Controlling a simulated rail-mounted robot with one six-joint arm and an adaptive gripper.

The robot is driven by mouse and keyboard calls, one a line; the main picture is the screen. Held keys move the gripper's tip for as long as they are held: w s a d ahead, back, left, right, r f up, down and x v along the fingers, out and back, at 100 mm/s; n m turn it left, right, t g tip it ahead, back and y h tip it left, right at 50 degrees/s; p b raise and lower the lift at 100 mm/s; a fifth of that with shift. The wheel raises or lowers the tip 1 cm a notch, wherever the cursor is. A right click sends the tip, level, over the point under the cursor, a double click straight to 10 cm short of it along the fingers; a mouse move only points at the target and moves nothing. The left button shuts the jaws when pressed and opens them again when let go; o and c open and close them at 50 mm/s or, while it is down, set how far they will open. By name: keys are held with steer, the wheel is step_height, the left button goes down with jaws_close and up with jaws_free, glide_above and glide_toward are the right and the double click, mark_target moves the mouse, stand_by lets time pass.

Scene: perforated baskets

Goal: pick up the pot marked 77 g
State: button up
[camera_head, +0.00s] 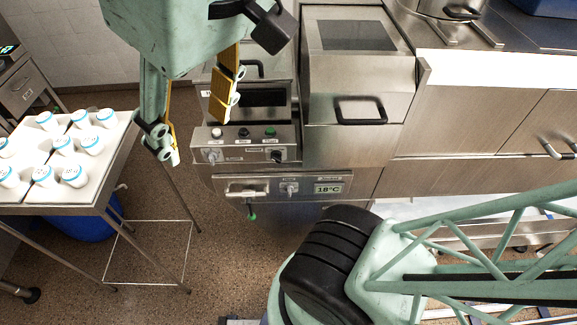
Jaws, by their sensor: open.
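Several white pots with blue-rimmed lids, one of them the pot (75,176) at the front right, stand on a white-topped table (84,196) at the left. The marks on them are too small to read, so I cannot tell which one is marked 77 g. My gripper (197,138) is open and empty, its two fingers pointing down. In the picture it is to the right of the table, in front of the steel appliance. No pot is between its fingers.
A steel appliance with knobs and an 18°C display (328,188) stands in the middle. A steel counter (480,120) runs along the right. A blue bin (88,224) is under the table.

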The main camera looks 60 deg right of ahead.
steer(key=w+r+m+g+p, duration=0.1)
steer(key=w+m, duration=0.2)
steer(key=w, duration=0.4)
steer(key=w+r+m+p, duration=0.1)
steer(key=w+r+m, duration=0.1)
steer(key=w, duration=0.5)
steer(key=m+g+y+p, duration=0.1)
steer(key=m+g+p, duration=0.3)
steer(key=m, duration=1.3)
glide_above(89, 140)
steer(key=d, duration=0.1)
step_height(89, 140, down, 24)
steer(key=t, duration=0.1)
steer(key=shift+s+d, duration=0.15)
steer(key=shift+w+a+f+p, duration=0.1)
steer(key=shift+a+f+p, duration=0.05)
steer(key=shift+f, duration=1.25)
steer(key=shift+w+a+f+p, duration=0.1)
steer(key=shift+a+f+p, duration=0.1)
steer(key=shift+f, duration=1.2)
steer(key=shift+a+f+p, duration=0.1)
steer(key=shift+f+p, duration=0.05)
steer(key=shift+f, duration=1.25)
steer(key=shift+f, duration=0.1)
